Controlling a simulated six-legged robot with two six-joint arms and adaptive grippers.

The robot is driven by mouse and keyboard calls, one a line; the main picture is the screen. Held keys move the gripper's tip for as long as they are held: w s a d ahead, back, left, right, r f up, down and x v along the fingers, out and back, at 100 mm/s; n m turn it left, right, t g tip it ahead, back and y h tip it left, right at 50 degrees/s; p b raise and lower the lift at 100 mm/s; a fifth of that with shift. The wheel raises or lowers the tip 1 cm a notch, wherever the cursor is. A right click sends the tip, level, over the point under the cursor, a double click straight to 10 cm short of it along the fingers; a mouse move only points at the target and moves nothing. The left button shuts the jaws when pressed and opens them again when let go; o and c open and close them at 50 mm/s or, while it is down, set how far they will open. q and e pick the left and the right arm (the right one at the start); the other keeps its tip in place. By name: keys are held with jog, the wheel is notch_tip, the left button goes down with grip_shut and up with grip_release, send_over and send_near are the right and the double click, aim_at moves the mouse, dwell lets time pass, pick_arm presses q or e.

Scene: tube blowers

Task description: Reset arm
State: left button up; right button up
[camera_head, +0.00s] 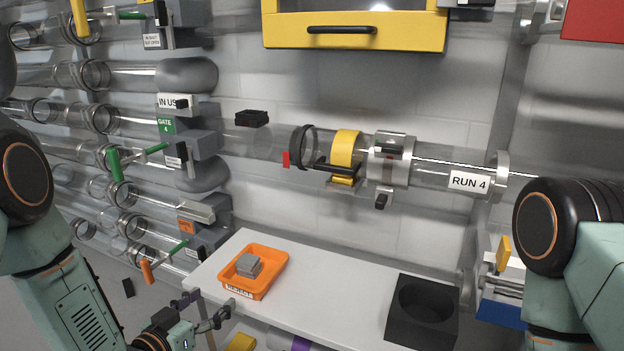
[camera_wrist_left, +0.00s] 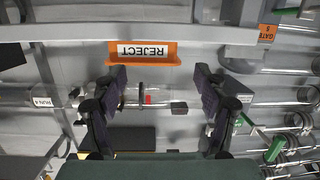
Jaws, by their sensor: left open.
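My left gripper (camera_head: 205,308) is low in the head view, at the near left edge of the white table, close to the orange tray. In the left wrist view its two purple-padded fingers (camera_wrist_left: 160,84) are spread wide with nothing between them. My left arm comes in from the left. My right arm shows at the right side of the head view, but its gripper is out of the picture.
The orange tray (camera_head: 280,258) holds grey pieces; its REJECT label also shows in the wrist view (camera_wrist_left: 143,50). A black block with a round recess (camera_head: 394,320) stands on the white table (camera_head: 335,285). Clear tubes with green and orange handles fill the left; the RUN 4 tube (camera_head: 440,172) crosses behind.

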pick_arm(q)
jog(key=s+f+n+g+y+p, duration=0.25)
jog(key=s+f+g, duration=0.45)
jog(key=s+f, duration=0.5)
jog(key=s+d+r+g+y+p, duration=0.1)
jog(key=s+g, duration=0.6)
jog(key=s, duration=1.6)
jog(key=shift+s+d+r+n+g+y+p, duration=0.2)
jog(key=shift+r+n+g+y+p, duration=0.2)
jog(key=shift+y+p, duration=0.45)
jog(key=shift+a+f, duration=0.1)
